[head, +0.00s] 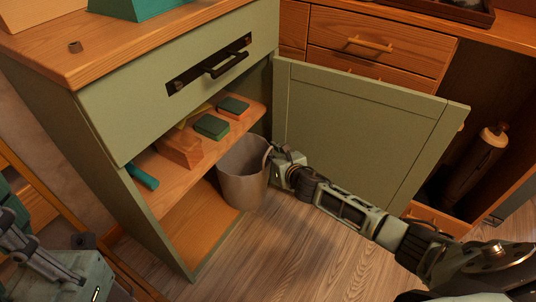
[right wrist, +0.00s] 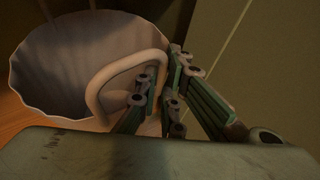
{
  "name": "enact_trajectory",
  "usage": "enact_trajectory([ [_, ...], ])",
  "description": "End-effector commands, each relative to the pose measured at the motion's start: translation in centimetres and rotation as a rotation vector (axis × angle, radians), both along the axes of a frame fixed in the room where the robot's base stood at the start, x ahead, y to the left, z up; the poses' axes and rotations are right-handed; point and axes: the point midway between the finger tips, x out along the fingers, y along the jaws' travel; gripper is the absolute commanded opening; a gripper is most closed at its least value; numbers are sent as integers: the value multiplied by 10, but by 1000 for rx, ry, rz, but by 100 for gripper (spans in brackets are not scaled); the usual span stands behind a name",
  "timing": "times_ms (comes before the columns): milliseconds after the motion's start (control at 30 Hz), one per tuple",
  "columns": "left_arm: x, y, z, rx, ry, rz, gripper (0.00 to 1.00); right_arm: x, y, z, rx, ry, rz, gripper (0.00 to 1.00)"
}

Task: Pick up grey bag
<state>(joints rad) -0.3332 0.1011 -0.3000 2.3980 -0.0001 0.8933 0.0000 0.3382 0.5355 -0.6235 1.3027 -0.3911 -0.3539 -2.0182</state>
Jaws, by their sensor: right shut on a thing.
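The grey bag (head: 241,186), shaped like a bucket with an open top, is at the front of the open lower cabinet, below its shelf. My right gripper (head: 272,164) is at the right side of its rim. In the right wrist view the bag (right wrist: 60,65) shows a wavy rim, and its thick looped handle (right wrist: 100,82) runs between my right gripper's fingers (right wrist: 157,100), which are shut on it. Parts of my left arm show at the lower left of the head view; its finger state is unclear.
The shelf (head: 168,190) above the bag holds green-topped blocks (head: 212,126), a wooden block (head: 180,150) and a teal object (head: 142,176). The open green cabinet door (head: 360,125) stands behind my right arm. Wooden floor (head: 290,255) lies clear in front.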

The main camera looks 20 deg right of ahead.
Motion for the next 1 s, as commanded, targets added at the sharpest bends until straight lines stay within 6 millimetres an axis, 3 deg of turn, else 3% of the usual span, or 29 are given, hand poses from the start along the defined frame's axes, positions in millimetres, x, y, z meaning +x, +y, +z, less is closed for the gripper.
enact_trajectory([
  [467, -1, 0, 0, -2, 5, 1, 0, -1, -5, -1, -3, 2, -1, 0],
  [500, -1, 0, 0, -2, 5, 1, 0, -1, -5, -1, -3, 1, -1, 10],
  [733, -1, 1, 1, -3, 3, 1, 0, -1, -5, 0, 0, 0, -1, 29],
  [1000, -1, 1, 2, -7, 3, 3, 0, 0, -4, 1, 1, -1, 0, 29],
])
